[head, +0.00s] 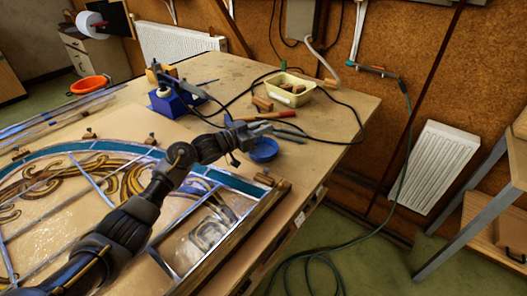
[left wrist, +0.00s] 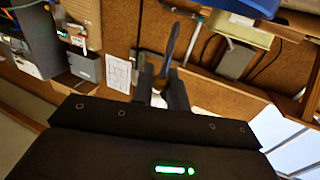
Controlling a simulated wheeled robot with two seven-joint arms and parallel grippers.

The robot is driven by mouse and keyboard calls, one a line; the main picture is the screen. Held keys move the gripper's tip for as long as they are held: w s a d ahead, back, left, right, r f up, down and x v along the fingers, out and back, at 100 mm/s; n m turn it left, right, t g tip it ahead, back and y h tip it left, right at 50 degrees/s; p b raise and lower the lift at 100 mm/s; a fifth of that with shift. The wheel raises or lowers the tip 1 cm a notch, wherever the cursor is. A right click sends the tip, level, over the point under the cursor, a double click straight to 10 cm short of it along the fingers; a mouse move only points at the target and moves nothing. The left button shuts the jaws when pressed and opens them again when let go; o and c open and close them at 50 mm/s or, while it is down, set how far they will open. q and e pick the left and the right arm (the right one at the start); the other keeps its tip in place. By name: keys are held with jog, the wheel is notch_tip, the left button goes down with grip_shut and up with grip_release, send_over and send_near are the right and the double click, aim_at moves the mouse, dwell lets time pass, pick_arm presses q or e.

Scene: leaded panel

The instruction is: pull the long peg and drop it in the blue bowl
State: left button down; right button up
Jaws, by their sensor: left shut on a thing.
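My left gripper (head: 243,135) reaches in from the left over the back right corner of the leaded panel (head: 75,205). In the left wrist view its two dark fingers (left wrist: 161,90) are shut on a long slim dark blue-grey thing (left wrist: 173,42) that sticks out past the fingertips. I cannot tell for sure that it is the long peg. The blue bowl (head: 265,151) stands on the bench just right of the gripper and slightly nearer, partly hidden by it. Small wooden pegs (head: 150,140) stand along the panel's edge. My right gripper is not in view.
Behind the gripper lie a red-handled tool (head: 276,115) and grey tools. A pale yellow tub (head: 288,91) holds wooden blocks. A blue soldering stand (head: 175,98) and black cables are at the back. An orange bowl (head: 90,84) is farther left. The bench's right end is mostly clear.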

pick_arm(q)
jog(key=shift+f+b, duration=0.5)
jog(key=shift+f, duration=0.2)
dwell(0.4)
jog(key=c, duration=1.3)
grip_release()
jog(key=shift+r, duration=0.1)
jog(key=r+p, duration=0.4)
jog(key=shift+s+r, duration=0.1)
jog(key=shift+s, duration=0.1)
jog(key=s+r+p, duration=0.8)
jog(key=s+p, duration=0.5)
jog(key=p, duration=0.4)
jog(key=shift+s+r, duration=0.3)
